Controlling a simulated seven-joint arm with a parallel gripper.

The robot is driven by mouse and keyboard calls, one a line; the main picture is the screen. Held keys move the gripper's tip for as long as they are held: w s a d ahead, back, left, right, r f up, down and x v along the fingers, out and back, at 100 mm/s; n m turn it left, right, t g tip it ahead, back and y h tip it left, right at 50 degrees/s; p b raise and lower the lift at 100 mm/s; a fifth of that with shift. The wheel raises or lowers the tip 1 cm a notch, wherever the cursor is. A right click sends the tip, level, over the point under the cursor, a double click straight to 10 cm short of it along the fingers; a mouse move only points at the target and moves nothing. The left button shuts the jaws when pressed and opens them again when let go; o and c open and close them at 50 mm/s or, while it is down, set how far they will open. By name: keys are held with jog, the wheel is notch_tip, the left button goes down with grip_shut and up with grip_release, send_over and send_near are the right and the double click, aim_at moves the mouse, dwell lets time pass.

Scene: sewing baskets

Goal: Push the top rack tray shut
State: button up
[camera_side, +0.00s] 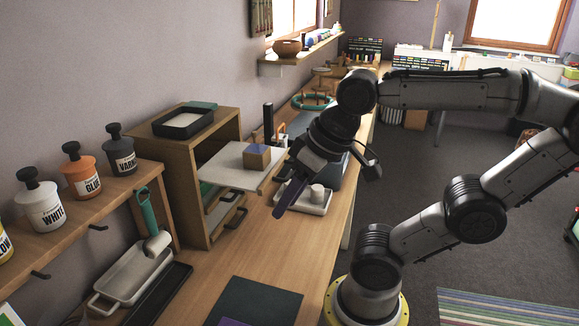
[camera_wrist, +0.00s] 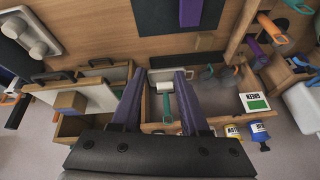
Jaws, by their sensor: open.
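The wooden rack (camera_side: 183,200) stands on the bench against the wall. Its top tray (camera_side: 228,160), a pale sheet with a wooden front edge, sticks well out of the open front. A small wooden block with a bluish top (camera_side: 257,156) sits on this tray near its front. The tray (camera_wrist: 92,97) and block (camera_wrist: 70,102) also show at the left of the wrist view. My gripper (camera_side: 279,212) has purple fingers and points down, in front and to the right of the tray in the side view. The fingers (camera_wrist: 160,73) are apart with nothing gripped between them.
Lower trays with dark handles (camera_side: 237,217) sit beneath the top tray. A white tray with pale round items (camera_side: 318,203) is on the bench behind my gripper. A black tray (camera_side: 183,123) rests on the rack. The front bench surface is mostly clear around a dark mat (camera_side: 255,303).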

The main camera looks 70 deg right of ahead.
jog(key=w+d+r+m+g, duration=0.1)
jog(key=w+d+r+m, duration=0.3)
jog(key=r+m, duration=0.1)
jog(key=m+g, duration=0.2)
jog(key=m, duration=0.9)
send_over(291, 171)
jog(key=s, duration=0.3)
jog(key=w+f, duration=0.1)
jog(key=f, duration=0.8)
jog(key=w+f, duration=0.1)
jog(key=f, duration=0.3)
jog(key=shift+w+d+f, duration=0.1)
jog(key=shift+w+f, duration=0.2)
jog(key=shift+f, duration=0.05)
grip_shut()
